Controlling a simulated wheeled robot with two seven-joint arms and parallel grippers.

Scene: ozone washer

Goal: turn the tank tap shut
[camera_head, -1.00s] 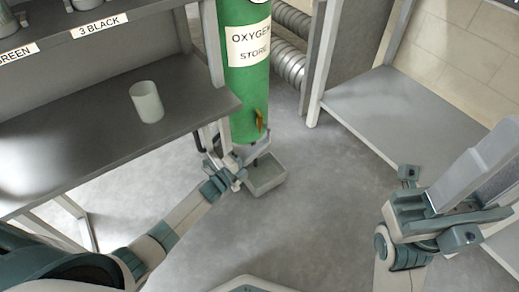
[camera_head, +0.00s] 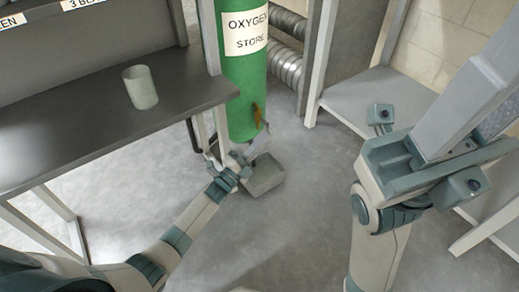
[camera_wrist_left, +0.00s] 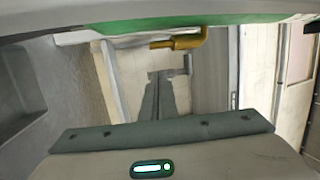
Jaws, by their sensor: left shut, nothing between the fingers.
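The green tank (camera_head: 243,85), labelled OXYGEN STORE, stands upright beyond the dark bench. Its brass-coloured tap (camera_head: 257,114) sticks out low on the tank's front. The tap also shows near the top middle of the left wrist view (camera_wrist_left: 183,43). My left gripper (camera_head: 260,142) is shut and empty, just below the tap in the head view. I see no clear contact between them. My right gripper (camera_head: 470,105) is at the right, far from the tap, and its jaw state is unclear.
A pale cup (camera_head: 140,87) stands on the dark bench (camera_head: 60,140) at left. A ribbed metal duct (camera_head: 286,65) runs behind the tank. A grey low shelf (camera_head: 370,92) stands right. The floor between is clear.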

